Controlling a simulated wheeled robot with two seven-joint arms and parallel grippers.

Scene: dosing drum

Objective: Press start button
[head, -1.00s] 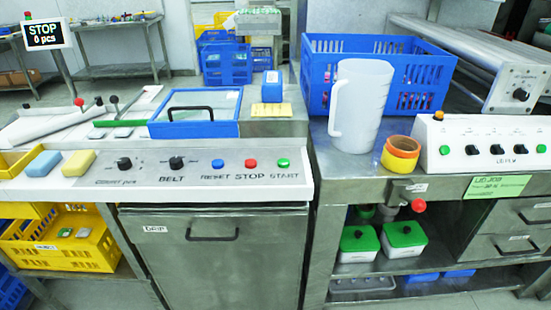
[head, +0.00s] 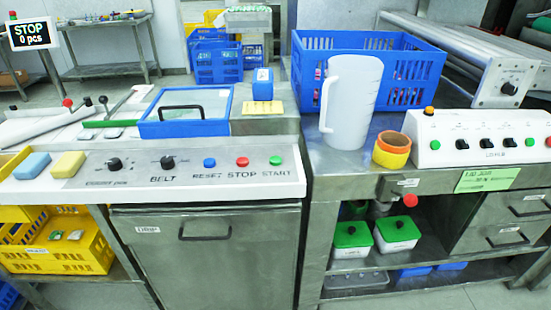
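The green START button (head: 276,160) is at the right end of the control panel (head: 130,186) on the left bench. The red STOP button (head: 242,162) and the blue RESET button (head: 209,162) sit to its left. Black knobs for BELT (head: 167,162) and another setting (head: 115,164) are further left. A small display (head: 31,34) at the top left reads "STOP 0 pcs". Neither of my grippers shows in the head view.
A blue-framed lid (head: 186,112) lies behind the panel. On the right bench stand a white jug (head: 350,105), orange and yellow rings (head: 392,149), a blue crate (head: 405,70) and another switch box (head: 480,138). A gap separates the benches.

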